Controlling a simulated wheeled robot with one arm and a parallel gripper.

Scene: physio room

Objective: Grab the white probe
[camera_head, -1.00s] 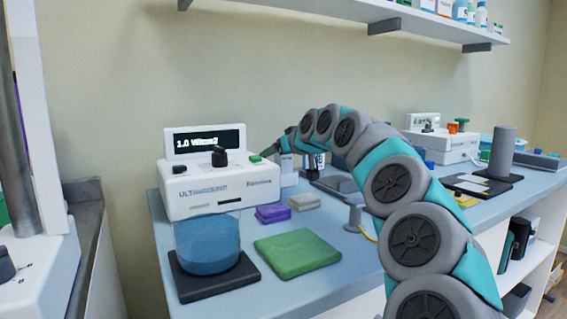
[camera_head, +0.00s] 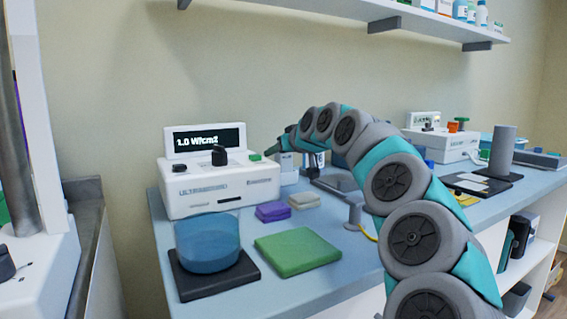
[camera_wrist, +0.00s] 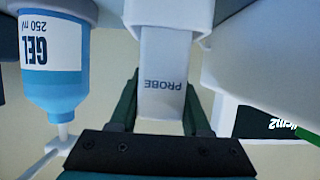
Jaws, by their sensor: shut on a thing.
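The white probe (camera_wrist: 163,72) is in the middle of the wrist view, its "PROBE" label upside down. The dark green fingers of my gripper (camera_wrist: 161,100) are on both sides of it, shut on it. Its far end goes into or behind a pale housing at the top of the view; I cannot tell which. In the head view, my arm's end is just right of the white ultrasound unit (camera_head: 220,190), by a small white block. The fingers and probe cannot be clearly made out there.
A gel bottle (camera_wrist: 55,55) is close left of the probe in the wrist view. On the bench are a blue tub (camera_head: 207,242), a green pad (camera_head: 297,252), a purple pad (camera_head: 272,211) and a grey post (camera_head: 354,211). A shelf (camera_head: 350,12) hangs above.

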